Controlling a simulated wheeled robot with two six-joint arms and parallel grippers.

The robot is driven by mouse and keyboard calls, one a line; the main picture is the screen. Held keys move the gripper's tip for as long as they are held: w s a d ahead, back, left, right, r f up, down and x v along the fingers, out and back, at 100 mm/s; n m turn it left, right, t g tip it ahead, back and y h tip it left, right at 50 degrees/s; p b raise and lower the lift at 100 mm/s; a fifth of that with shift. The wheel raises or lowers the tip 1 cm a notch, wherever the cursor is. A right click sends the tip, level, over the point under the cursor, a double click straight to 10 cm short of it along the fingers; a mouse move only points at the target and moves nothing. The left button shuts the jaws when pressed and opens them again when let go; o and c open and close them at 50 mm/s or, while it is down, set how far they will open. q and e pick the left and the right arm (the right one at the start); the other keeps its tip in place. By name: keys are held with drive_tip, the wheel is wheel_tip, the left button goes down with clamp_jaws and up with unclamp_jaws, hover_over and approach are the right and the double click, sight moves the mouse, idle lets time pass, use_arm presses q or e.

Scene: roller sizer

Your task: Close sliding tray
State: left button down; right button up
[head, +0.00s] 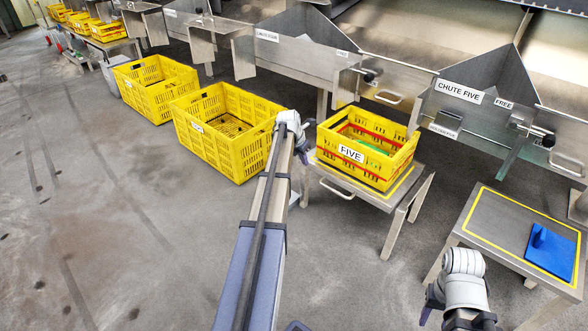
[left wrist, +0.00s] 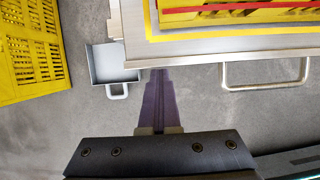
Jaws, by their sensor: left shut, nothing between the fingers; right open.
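The yellow crate labelled FIVE (head: 382,135) sits on a metal stand, whose top (head: 385,199) has a yellow border and a bar handle (head: 337,188) on its front edge. In the left wrist view the same handle (left wrist: 266,86) is right of my left gripper (left wrist: 160,74), whose purple fingers are together and empty, tips at the stand's edge; I cannot tell if they touch it. A small grey tray with a loop handle (left wrist: 115,76) sticks out lower, left of the fingers. My right gripper (head: 432,301) is open, lower right.
Two yellow crates (head: 228,124) (head: 158,82) stand on the floor to the left. A chute labelled CHUTE FIVE (head: 465,110) is behind. A second stand (head: 490,215) at right carries a blue object (head: 551,252). The floor at front left is clear.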

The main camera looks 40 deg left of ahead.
sight(315, 158)
use_arm(q)
drive_tip(key=shift+w+d, duration=0.2)
drive_tip(key=shift+w, duration=2.45)
drive_tip(key=s+r+p, duration=0.8)
drive_tip(key=r+p, duration=0.1)
drive_tip(key=shift+a+r, duration=0.2)
drive_tip(key=shift+a, duration=0.1)
use_arm(e)
wheel_tip(315, 158, up, 9)
drive_tip(key=shift+w+d+r, duration=0.2)
drive_tip(key=shift+w+d, duration=0.05)
drive_tip(key=shift+d, duration=0.2)
use_arm(q)
drive_tip(key=shift+d, duration=0.15)
